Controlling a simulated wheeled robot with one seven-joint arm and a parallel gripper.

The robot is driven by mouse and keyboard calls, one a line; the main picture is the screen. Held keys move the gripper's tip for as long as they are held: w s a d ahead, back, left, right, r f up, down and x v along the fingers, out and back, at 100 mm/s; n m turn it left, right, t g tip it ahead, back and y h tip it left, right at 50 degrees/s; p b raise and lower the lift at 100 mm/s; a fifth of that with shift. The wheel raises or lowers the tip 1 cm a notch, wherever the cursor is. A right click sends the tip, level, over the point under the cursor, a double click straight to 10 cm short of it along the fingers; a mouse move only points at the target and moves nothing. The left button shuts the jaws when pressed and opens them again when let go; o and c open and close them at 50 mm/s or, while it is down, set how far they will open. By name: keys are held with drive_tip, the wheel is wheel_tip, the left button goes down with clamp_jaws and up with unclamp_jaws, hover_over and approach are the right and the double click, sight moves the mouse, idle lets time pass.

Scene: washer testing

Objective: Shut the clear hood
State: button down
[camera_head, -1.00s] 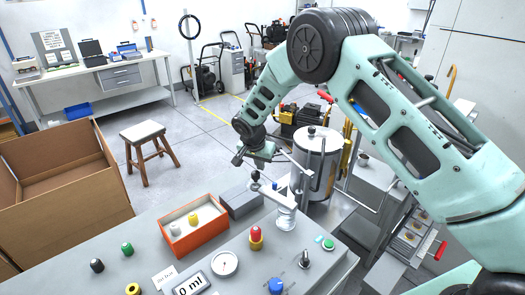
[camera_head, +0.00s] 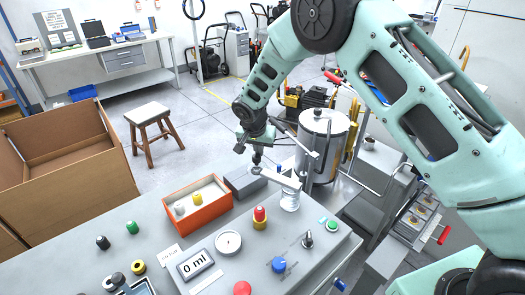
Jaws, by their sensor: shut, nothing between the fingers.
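My gripper (camera_head: 256,160) hangs at the end of my pale green arm near the middle of the picture, pointing down. Its fingers look shut and empty, just above the grey box and the left end of the white arm-like bracket. I cannot make out a clear hood with certainty. A grey cylinder (camera_head: 322,145) with a lid and a bar stands right of my gripper, and I cannot tell whether its wall is see-through. The white bracket (camera_head: 276,178) sits on a round white post (camera_head: 290,198) at the panel's back edge.
An orange box (camera_head: 200,218), a cardboard box (camera_head: 100,195) and a stool (camera_head: 147,113) are at left.

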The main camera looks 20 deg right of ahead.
sight(249, 169)
drive_tip(key=s+a+n+b, duration=0.2)
drive_tip(key=s+a+n+y+b, duration=0.1)
drive_tip(key=s+a+n+b, duration=0.1)
drive_tip(key=n, duration=0.1)
drive_tip(key=shift+s+a+f+t+y, duration=0.15)
drive_tip(key=shift+s+t+y, duration=0.15)
drive_tip(key=shift+s, duration=0.1)
drive_tip(key=s+a+n+y, duration=0.1)
drive_tip(key=s+n+y, duration=0.1)
drive_tip(key=s+n, duration=0.6)
drive_tip(key=shift+s+b, duration=0.35)
drive_tip(key=shift+s, duration=0.75)
drive_tip(key=shift+s, duration=0.1)
